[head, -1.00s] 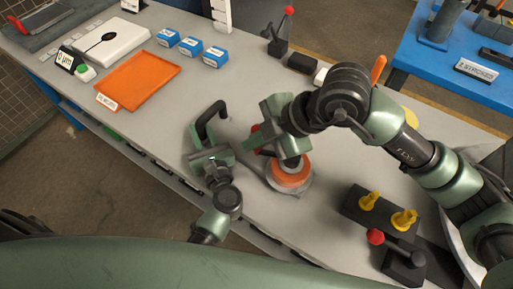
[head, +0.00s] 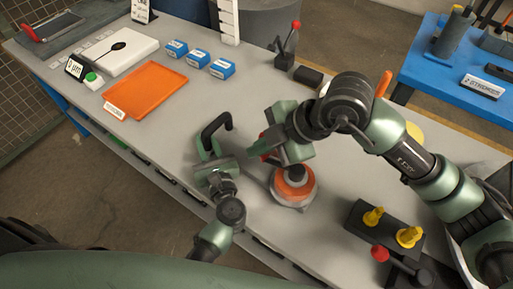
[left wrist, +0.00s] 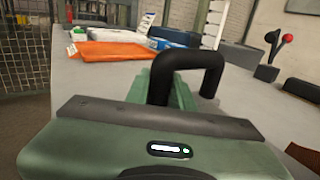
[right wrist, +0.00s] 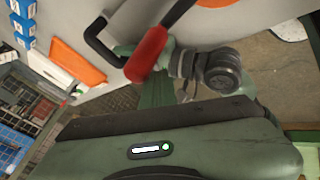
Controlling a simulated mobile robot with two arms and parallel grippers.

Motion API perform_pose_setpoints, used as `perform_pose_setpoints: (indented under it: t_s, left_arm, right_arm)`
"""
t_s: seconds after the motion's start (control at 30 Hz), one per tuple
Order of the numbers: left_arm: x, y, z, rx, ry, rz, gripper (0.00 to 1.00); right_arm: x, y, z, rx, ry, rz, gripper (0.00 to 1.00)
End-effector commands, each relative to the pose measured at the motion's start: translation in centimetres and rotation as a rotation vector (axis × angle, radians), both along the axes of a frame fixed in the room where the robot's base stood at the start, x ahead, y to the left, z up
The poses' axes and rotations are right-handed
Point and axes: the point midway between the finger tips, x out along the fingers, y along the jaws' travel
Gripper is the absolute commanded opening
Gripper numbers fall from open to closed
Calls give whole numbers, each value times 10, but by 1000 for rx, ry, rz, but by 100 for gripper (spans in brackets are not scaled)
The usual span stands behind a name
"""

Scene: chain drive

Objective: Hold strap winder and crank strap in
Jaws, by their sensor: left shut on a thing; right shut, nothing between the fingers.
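The strap winder has an orange spool (head: 296,188) on a grey round base. Its bent black handle (head: 211,131) stands left of the spool, and it shows in the left wrist view (left wrist: 212,72). My left gripper (head: 212,168) is shut on the handle's lower end. The crank's red grip (head: 262,138) is mostly hidden behind my right gripper in the head view. The red grip shows plainly in the right wrist view (right wrist: 147,54), just beyond the fingers. My right gripper (head: 268,150) is shut and empty, close beside the grip; contact cannot be told.
An orange tray (head: 146,89), blue boxes (head: 199,57) and a white scale (head: 118,50) lie at the back left. A black block with yellow knobs (head: 372,217) and a red-knobbed lever (head: 379,254) sit at the front right. A red-tipped lever (head: 290,45) stands behind.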

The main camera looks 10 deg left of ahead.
Motion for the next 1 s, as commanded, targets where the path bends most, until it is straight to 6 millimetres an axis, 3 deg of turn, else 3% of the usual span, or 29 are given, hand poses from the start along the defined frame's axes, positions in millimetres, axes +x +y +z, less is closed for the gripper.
perform_pose_setpoints:
  t_s: [0.17,0.3,0.5,0.7,1.0]
  left_arm:
    - [0,0,1,0,-2,0,0]
    - [0,0,1,0,-1,0,0]
    - [0,0,1,0,-1,0,0]
    - [0,0,1,1,-2,0,0]
    - [0,0,1,1,-2,0,0]
  right_arm:
    - [-15,6,0,1,0,4,0]
    - [-42,17,0,2,0,8,0]
    - [-66,5,42,4,-5,4,0]
    - [-86,-1,69,2,-3,2,0]
    - [-95,-5,80,0,0,0,0]
